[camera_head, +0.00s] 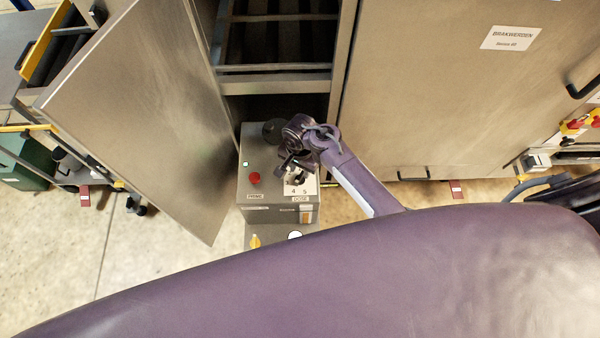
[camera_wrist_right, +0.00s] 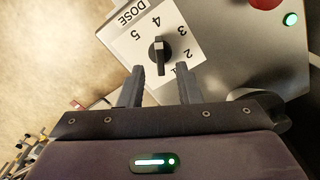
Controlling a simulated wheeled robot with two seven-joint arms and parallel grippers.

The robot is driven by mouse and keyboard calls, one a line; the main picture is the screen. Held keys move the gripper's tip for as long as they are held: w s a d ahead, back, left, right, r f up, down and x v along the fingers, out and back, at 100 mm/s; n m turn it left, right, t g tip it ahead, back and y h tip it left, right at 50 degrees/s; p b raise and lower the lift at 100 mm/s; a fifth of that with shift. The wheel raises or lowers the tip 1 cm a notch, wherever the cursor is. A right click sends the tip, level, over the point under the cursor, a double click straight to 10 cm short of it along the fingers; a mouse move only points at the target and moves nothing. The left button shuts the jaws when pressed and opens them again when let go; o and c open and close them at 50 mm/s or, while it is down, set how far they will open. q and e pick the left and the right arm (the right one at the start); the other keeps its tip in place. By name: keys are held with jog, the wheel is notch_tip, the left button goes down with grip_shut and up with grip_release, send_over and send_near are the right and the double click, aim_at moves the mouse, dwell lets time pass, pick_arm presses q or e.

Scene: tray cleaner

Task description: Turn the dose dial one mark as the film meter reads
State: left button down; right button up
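The dose dial is a black bar-shaped knob (camera_wrist_right: 158,54) on a white plate (camera_wrist_right: 118,44) numbered 1 to 5 and lettered DOSE. Its narrow end with a pale mark appears to face the 4 in the right wrist view. My right gripper (camera_wrist_right: 160,72) is open, its two fingers short of the knob and on either side of it, not visibly touching. In the head view my right gripper (camera_head: 291,163) is over the control box (camera_head: 255,202) and hides much of the dial. I cannot make out a film meter reading. My left gripper is not in view.
A red button (camera_head: 254,178) and a small green light (camera_head: 245,164) are on the box top, left of the dial. An open metal door (camera_head: 140,110) stands at the left. A closed cabinet front (camera_head: 430,90) is at the right, with an open rack behind.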

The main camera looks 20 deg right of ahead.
aim_at(300, 176)
jog(key=shift+f, duration=1.85)
grip_shut()
